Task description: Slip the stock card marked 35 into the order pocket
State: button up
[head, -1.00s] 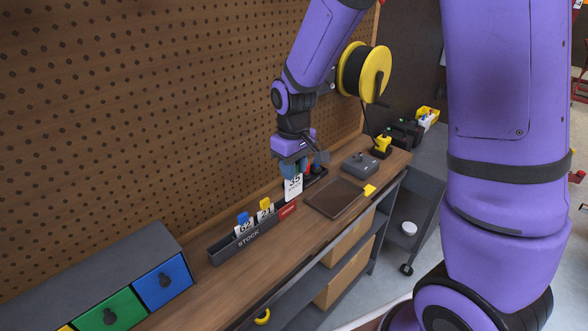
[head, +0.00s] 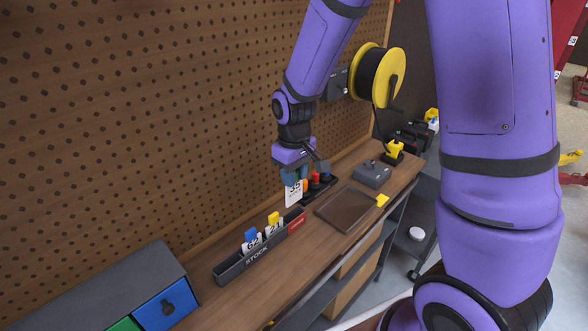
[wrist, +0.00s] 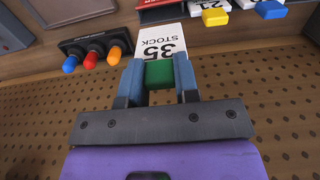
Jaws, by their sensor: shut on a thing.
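The white stock card marked 35 (head: 294,192) hangs below my gripper (head: 292,175), which is shut on its green tab (wrist: 159,74). In the wrist view the card (wrist: 160,40) reads STOCK 35 upside down and extends away from the fingers. The order pocket appears to be the red-fronted part (head: 296,222) at the right end of the dark stock holder (head: 232,270). The card's lower edge looks above and behind this pocket, apart from it. Cards 62 (head: 252,242) and 21 (head: 274,228), with blue and yellow tabs, stand in the holder.
A rack with blue, red and orange handles (wrist: 91,60) is close beside the card. A dark brown tray (head: 345,208) and grey box (head: 371,174) lie to the right. The pegboard (head: 150,110) rises behind. Drawers (head: 168,304) stand at the left.

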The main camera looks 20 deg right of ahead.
aim_at(294, 202)
jog(key=shift+f, duration=3.9)
jog(key=o, duration=1)
jog(key=shift+c, duration=0.2)
jog(key=shift+r, duration=0.1)
notch_tip(294, 202, up, 10)
jog(key=shift+r, duration=0.25)
